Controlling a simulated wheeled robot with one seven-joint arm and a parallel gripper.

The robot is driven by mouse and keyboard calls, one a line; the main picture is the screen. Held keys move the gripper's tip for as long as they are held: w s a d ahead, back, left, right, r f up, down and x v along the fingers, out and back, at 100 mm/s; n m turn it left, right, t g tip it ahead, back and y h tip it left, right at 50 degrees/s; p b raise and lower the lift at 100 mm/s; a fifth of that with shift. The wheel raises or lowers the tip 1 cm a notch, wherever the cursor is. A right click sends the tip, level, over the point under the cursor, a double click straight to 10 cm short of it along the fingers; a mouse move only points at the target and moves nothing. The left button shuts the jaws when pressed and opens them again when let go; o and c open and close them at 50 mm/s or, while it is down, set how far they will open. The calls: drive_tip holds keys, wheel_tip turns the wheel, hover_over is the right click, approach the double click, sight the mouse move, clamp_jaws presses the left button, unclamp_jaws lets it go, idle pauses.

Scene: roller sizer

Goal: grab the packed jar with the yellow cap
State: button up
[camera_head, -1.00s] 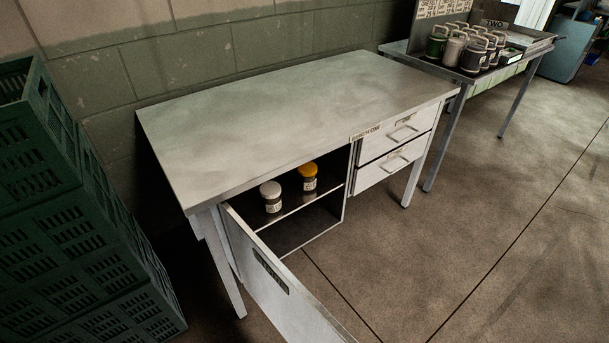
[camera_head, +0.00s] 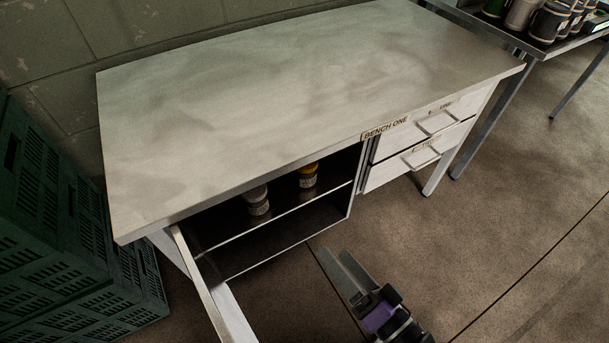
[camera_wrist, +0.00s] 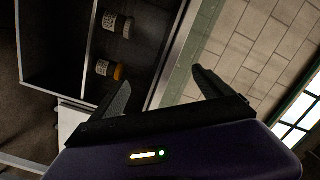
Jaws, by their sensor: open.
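The jar with the yellow cap (camera_head: 308,176) stands on the upper shelf inside the open cupboard of the bench, to the right of a jar with a whitish cap (camera_head: 257,200). The bench top hides part of both caps in the head view. In the wrist view, which is turned, the yellow-capped jar (camera_wrist: 109,70) shows beyond the left finger and the whitish-capped jar (camera_wrist: 118,24) above it. My gripper (camera_head: 345,276) is in front of the cupboard, apart from both jars. Its fingers (camera_wrist: 162,85) are spread with nothing between them.
The open cupboard door (camera_head: 215,300) swings out at the lower left. The bench top (camera_head: 290,90) overhangs the shelf. Two shut drawers (camera_head: 425,140) are to the right. Green crates (camera_head: 60,230) stack at the left. The floor (camera_head: 490,230) at the right is clear.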

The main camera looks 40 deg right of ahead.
sight(305, 179)
drive_tip(key=w+d+f+m+g+h+b, duration=0.1)
drive_tip(key=w+d+f+m+h+b, duration=0.2)
drive_tip(key=w+d+f+m, duration=0.2)
drive_tip(key=w+d+f+m+g+h+b, duration=0.2)
drive_tip(key=w+d+f+m, duration=0.4)
drive_tip(key=w+m, duration=0.6)
drive_tip(key=w+d+f+m+g+h+b, duration=0.2)
drive_tip(key=w+d+f+m+h+b, duration=0.2)
drive_tip(key=w+m, duration=0.5)
drive_tip(key=shift+w+d+f+m+h, duration=0.15)
drive_tip(key=shift+d+f+m, duration=0.15)
drive_tip(key=shift+m, duration=0.6)
drive_tip(key=shift+s+d+f+m+h, duration=0.1)
drive_tip(key=shift+d+f+m+h, duration=0.25)
drive_tip(key=shift+m, duration=0.55)
drive_tip(key=shift+w+d+f+m, duration=0.15)
drive_tip(key=shift+f+m, duration=0.3)
drive_tip(key=shift+m, duration=0.45)
drive_tip(key=shift+w+d+f, duration=0.1)
drive_tip(key=shift+w+d, duration=0.05)
drive_tip(key=shift+d, duration=0.05)
drive_tip(key=shift+w+d+m, duration=0.4)
drive_tip(key=shift+w+d, duration=0.2)
drive_tip(key=shift+d, duration=0.1)
drive_tip(key=shift+b+x, duration=0.6)
drive_tip(key=shift+x, duration=2.35)
drive_tip(key=shift+s+d+f, duration=0.1)
drive_tip(key=shift+f, duration=0.05)
drive_tip(key=c, duration=1.7)
drive_tip(key=shift+c, duration=0.8)
